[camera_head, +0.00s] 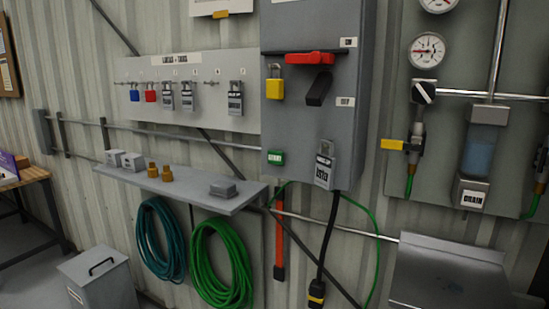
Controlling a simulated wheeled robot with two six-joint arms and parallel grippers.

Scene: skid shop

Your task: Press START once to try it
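A small green START button (275,157) with pale lettering, too small to read surely, sits low on the left of the grey electrical box (302,125). A red bar handle (309,58) runs across the box near its top, with a black lever (319,89) below it. A yellow padlock (274,84) hangs left of the lever. A grey padlock with a tag (325,165) hangs at the lower right of the box, right of the green button. Neither of my grippers is in view.
A grey shelf (190,190) with small blocks and brass fittings juts out left of the box. Several padlocks hang on a board (205,110). Coiled hoses (221,265) hang below. A sloped metal tray (450,275) stands lower right, with gauges (427,50) above.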

